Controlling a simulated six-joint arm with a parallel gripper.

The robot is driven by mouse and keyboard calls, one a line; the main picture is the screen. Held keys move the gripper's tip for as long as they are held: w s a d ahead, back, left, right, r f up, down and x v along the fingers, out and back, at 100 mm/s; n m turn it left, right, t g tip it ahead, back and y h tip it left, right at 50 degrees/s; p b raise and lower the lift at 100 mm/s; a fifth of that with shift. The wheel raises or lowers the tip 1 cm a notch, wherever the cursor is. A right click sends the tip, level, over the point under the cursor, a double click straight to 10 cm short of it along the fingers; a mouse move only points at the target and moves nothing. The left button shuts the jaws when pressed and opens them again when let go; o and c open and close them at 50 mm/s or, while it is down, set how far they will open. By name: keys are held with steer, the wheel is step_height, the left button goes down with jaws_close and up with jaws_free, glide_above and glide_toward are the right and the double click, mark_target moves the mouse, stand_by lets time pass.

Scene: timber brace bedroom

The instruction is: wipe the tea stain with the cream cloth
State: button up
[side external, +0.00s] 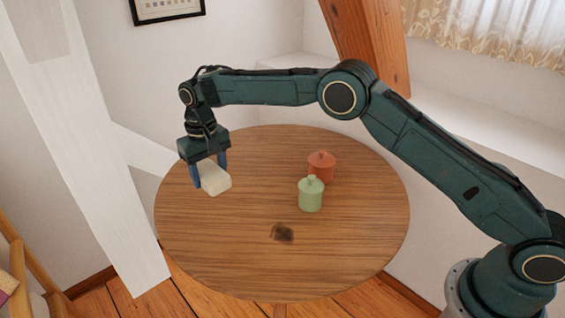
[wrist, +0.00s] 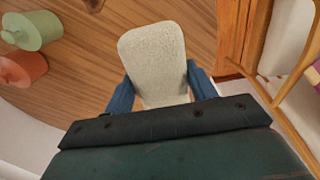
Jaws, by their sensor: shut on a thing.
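The cream cloth (side external: 216,182) is a thick, folded-looking pad at the left part of the round table. My gripper (side external: 210,172) is shut on it, with a blue finger on each side. In the wrist view the cloth (wrist: 155,58) sticks out between the two blue fingers (wrist: 157,88). I cannot tell for sure whether the cloth touches the table. The tea stain (side external: 282,233) is a dark brown patch on the table's front middle, to the right of and nearer than the cloth. A brown edge of it (wrist: 93,4) shows at the top of the wrist view.
The round wooden table (side external: 240,270) has bare room between cloth and stain. A green lidded jar (side external: 311,195) stands behind the stain, and a red lidded jar (side external: 322,168) stands behind that. A white timber post (side external: 95,150) rises to the left of the table.

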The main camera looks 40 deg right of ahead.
steer(key=s+d+f, duration=0.5)
steer(key=f, duration=0.1)
glide_above(273, 242)
step_height(273, 242, down, 4)
steer(key=shift+d+f, duration=0.1)
steer(key=shift+d, duration=0.1)
steer(key=shift+f, duration=3.5)
steer(key=shift+w+d+f, duration=0.1)
steer(key=shift+d+f, duration=0.4)
steer(key=shift+f, duration=0.1)
steer(key=shift+c, duration=0.5)
steer(key=shift+d, duration=3.25)
steer(key=shift+a, duration=3.9)
steer(key=shift+d+r, duration=0.15)
steer(key=shift+r, duration=3.95)
